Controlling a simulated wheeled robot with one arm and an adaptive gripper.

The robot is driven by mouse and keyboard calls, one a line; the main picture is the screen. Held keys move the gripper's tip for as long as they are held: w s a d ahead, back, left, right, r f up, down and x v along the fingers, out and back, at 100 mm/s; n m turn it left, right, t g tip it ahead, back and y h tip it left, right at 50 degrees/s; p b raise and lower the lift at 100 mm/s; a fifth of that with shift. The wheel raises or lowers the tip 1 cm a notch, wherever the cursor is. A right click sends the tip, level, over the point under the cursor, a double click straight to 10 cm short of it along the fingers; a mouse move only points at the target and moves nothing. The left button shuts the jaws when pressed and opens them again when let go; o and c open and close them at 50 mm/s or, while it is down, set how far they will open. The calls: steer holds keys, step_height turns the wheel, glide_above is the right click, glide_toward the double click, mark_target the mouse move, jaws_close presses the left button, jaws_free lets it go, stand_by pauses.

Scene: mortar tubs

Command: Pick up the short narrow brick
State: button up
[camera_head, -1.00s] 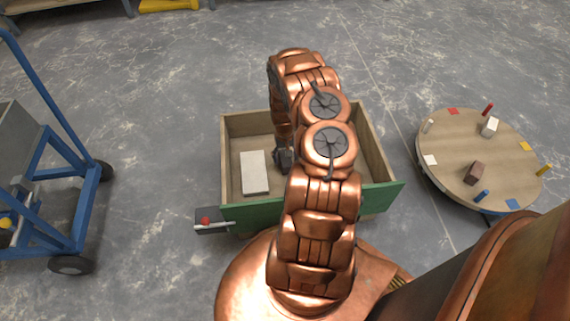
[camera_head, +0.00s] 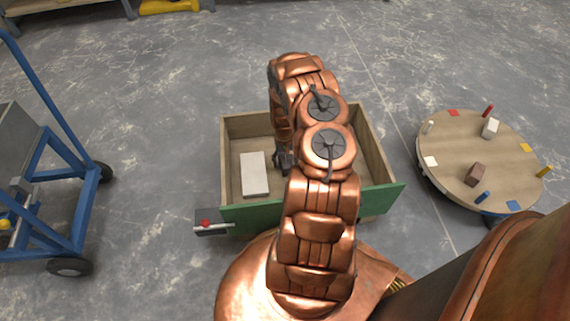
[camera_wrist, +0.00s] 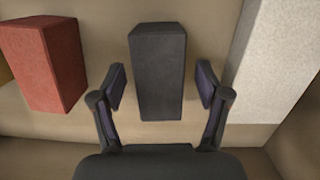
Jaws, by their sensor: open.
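A dark grey narrow brick (camera_wrist: 158,70) lies in the wooden box, between the two fingers of my gripper (camera_wrist: 161,77) in the wrist view. The fingers are open, one on each side, with a gap to the brick on both sides. A red brick (camera_wrist: 42,62) lies to the left in the wrist view. A longer, pale block (camera_wrist: 283,62) lies to the right, and it also shows in the head view (camera_head: 254,174). In the head view my arm hides the dark and red bricks, and my gripper (camera_head: 284,161) is partly hidden.
The wooden box has a green front wall (camera_head: 250,215) and stands close to my base. A round table (camera_head: 450,165) with a brown block (camera_head: 475,173), a white block (camera_head: 490,128) and coloured pegs is at the right. A blue cart (camera_head: 75,225) stands at the left.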

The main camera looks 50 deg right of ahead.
steer(key=shift+c, duration=0.2)
jaws_close()
stand_by(0.4)
